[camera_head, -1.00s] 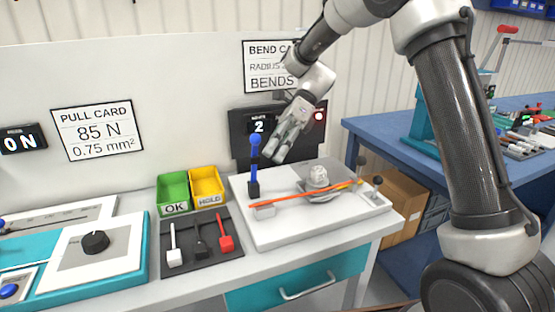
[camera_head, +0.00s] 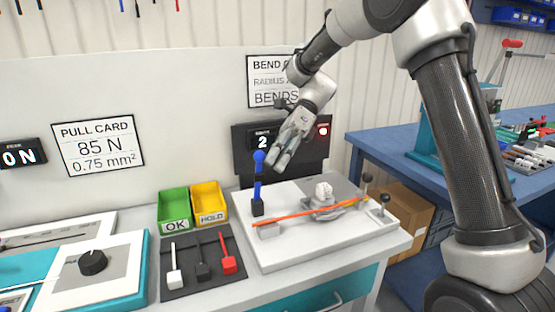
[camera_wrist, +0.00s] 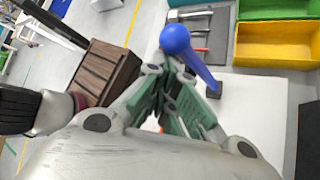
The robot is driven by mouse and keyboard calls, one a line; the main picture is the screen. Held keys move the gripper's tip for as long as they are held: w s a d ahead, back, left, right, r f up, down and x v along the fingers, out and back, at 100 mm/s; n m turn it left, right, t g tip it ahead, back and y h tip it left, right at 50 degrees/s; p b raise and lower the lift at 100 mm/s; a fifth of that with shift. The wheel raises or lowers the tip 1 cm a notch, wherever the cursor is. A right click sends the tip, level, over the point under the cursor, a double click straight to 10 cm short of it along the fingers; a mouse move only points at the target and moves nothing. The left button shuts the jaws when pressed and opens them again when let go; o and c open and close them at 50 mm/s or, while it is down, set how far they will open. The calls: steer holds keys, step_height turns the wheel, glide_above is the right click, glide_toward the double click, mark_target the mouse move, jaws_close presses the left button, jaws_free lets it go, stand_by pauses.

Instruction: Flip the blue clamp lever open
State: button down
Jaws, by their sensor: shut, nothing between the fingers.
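The blue clamp lever (camera_head: 258,181) stands nearly upright, with a round blue knob on top, at the left of the white fixture plate (camera_head: 290,257). Its foot is a dark block. My gripper (camera_head: 277,166) is shut and empty, just right of the knob in the head view. In the wrist view my gripper's fingertips (camera_wrist: 176,72) are close beside the blue lever (camera_wrist: 201,75), with the knob just beyond them. I cannot tell whether they touch. An orange cable (camera_head: 310,214) lies across the plate over a grey piece with a white top (camera_head: 324,195).
Green OK (camera_head: 174,208) and yellow HOLD (camera_head: 209,203) bins stand left of the plate. A dark tray (camera_head: 203,272) with white, black and red levers lies in front of them. A display reading 2 (camera_head: 263,142) is behind.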

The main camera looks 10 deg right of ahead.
steer(key=v, duration=1.2)
steer(key=s+d+f+n+t+h, duration=0.2)
steer(key=d+f+n+t, duration=0.2)
steer(key=d+f+n, duration=0.35)
steer(key=s+d+r+n+t+h, duration=0.1)
steer(key=s+d+n+t, duration=0.1)
steer(key=s+d, duration=0.3)
steer(key=s+d+r+n+t+h, duration=0.2)
steer(key=s+d+n+t, duration=0.1)
steer(key=s, duration=0.9)
steer(key=s+d+r+n+t+h, duration=0.1)
steer(key=s+d+n+t+h, duration=0.1)
steer(key=s+d+n, duration=0.3)
steer(key=shift+s+d+r+t, duration=0.25)
steer(key=shift+s+d+t, duration=0.35)
steer(key=shift+s+d, duration=1.15)
